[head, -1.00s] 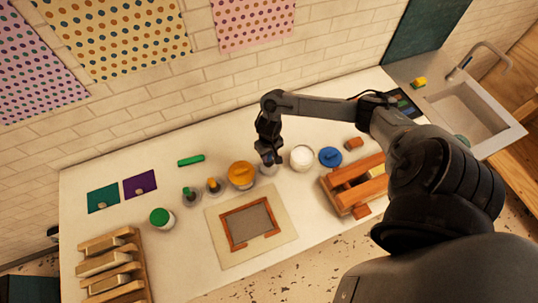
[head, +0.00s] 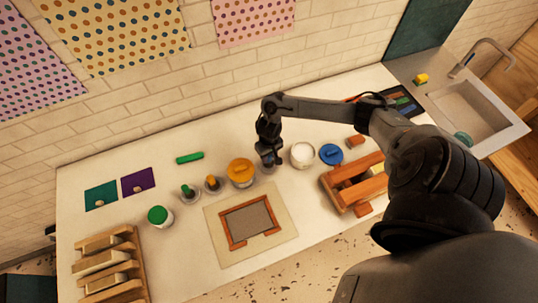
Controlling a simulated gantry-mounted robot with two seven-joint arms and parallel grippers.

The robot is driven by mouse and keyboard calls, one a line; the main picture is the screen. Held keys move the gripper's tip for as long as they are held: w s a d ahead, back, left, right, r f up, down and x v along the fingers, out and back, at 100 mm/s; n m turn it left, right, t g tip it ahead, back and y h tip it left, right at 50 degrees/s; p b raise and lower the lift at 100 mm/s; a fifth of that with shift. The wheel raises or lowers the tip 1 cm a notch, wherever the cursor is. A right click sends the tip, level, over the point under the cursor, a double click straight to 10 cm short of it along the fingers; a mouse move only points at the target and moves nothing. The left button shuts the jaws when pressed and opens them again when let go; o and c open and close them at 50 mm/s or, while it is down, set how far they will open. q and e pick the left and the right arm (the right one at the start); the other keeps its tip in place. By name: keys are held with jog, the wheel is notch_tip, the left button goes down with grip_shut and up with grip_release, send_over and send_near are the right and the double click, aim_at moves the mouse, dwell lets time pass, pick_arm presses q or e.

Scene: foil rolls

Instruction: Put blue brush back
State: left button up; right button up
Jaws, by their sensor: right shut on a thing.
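My right gripper (head: 268,160) points down over the counter and is shut on a small blue thing, which looks like the blue brush; the fingers hide most of it. A pale round holder (head: 267,168) sits right under the fingertips. I cannot tell whether the brush is inside it or just above it. Two similar holders stand to the left, one with a green-topped brush (head: 187,191) and one with an orange-topped brush (head: 212,183). My left gripper is not in view.
A jar with an orange lid (head: 240,170) stands close left of the gripper. A white open jar (head: 302,155) and a blue-lidded jar (head: 331,154) stand to its right. A framed screen (head: 249,222) lies in front, and a wooden rack (head: 354,185) stands front right.

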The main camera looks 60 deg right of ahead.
jog(key=shift+f, duration=0.6)
dwell(0.7)
jog(key=o, duration=1.6)
jog(key=shift+r, duration=0.2)
